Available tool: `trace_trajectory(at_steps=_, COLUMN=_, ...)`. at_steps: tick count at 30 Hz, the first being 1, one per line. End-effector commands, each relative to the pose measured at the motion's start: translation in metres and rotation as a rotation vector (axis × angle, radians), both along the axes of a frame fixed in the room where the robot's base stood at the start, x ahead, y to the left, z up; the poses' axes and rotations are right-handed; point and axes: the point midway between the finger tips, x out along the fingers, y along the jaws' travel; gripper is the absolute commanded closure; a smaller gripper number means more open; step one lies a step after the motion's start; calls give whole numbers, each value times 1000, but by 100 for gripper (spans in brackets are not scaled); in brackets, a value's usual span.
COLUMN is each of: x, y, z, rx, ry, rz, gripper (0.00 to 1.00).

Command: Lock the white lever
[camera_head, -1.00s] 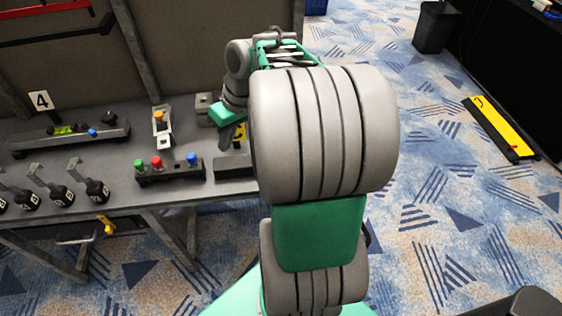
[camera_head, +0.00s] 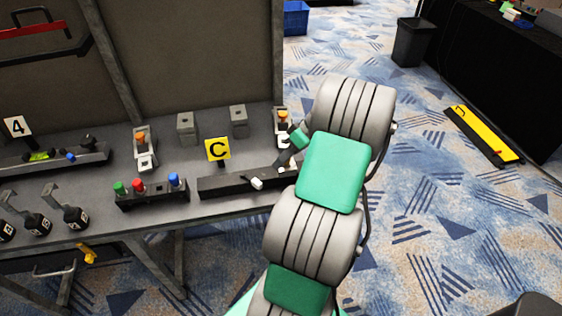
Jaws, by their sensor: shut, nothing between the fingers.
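The white lever's handle (camera_head: 257,183) shows at the front of a long dark base (camera_head: 225,187) on the grey workbench. Its pivot and how far it is turned are hard to make out. My gripper (camera_head: 284,161) is a small dark shape below my green wrist, just above the right end of that base. It is shut and empty, up and to the right of the white handle, and looks apart from it. My large grey and green arm hides the right end of the base and part of the bench.
Another orange-topped switch (camera_head: 283,120) is beside my wrist. Grey blocks (camera_head: 187,125) stand at the back.

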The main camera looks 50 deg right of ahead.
Motion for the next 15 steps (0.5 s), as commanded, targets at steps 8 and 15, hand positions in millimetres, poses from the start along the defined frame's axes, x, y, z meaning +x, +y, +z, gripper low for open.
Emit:
trace_trajectory(at_steps=8, x=20, y=26, z=-43, rx=1, ry=0, rz=2, gripper=100)
trace_trajectory(at_steps=15, x=25, y=32, z=-54, rx=-1, ry=0, rz=1, gripper=100)
